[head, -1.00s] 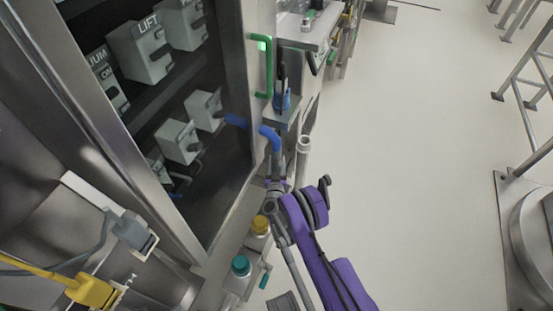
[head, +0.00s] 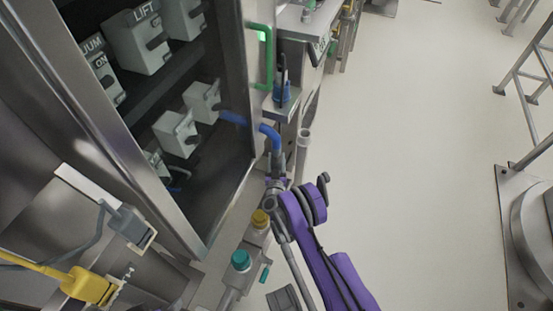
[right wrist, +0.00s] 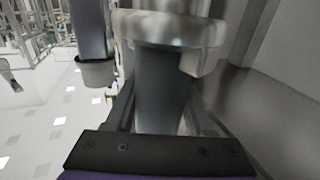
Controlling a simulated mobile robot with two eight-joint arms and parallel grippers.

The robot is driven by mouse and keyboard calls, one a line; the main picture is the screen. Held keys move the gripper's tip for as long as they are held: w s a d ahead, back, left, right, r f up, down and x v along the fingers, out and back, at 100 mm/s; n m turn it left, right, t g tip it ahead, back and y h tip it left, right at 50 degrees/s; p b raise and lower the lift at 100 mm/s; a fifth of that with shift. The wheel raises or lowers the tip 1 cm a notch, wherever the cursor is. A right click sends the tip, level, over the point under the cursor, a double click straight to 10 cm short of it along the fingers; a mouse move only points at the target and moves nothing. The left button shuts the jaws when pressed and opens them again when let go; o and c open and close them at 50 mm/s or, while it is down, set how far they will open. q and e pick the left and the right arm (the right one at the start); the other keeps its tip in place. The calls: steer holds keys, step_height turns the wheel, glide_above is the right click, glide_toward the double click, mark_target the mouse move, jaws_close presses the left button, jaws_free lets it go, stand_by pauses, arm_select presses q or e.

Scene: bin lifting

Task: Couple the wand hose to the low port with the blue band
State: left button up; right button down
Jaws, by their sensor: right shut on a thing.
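My right gripper (head: 276,182) is at the end of the purple arm in the head view, beside the cabinet's lower right corner. It is shut on a grey hose end (head: 276,162), with a bent blue hose (head: 270,135) above it. In the right wrist view the fingers are around a dark grey cylinder (right wrist: 160,90) under a broad metal collar (right wrist: 168,28). A grey open-topped tube (head: 304,140) stands just right of the gripper, apart from it. I cannot make out a blue-banded low port for certain. My left gripper is not in view.
A steel cabinet (head: 190,225) with a dark front and grey switch boxes fills the left. Yellow (head: 260,218) and teal (head: 241,260) capped fittings sit below the gripper. A blue item (head: 281,92) stands on a small shelf. Floor (head: 420,150) at right is clear up to a railing.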

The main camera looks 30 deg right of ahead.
steer(key=shift+f+b, duration=0.4)
steer(key=shift+f, duration=0.95)
steer(key=shift+f, duration=0.15)
steer(key=shift+f, duration=0.95)
steer(key=shift+f, duration=1)
steer(key=shift+c, duration=0.9)
jaws_free()
steer(key=shift+s, duration=0.15)
steer(key=p+v, duration=0.1)
steer(key=v, duration=0.6)
steer(key=shift+p, duration=0.4)
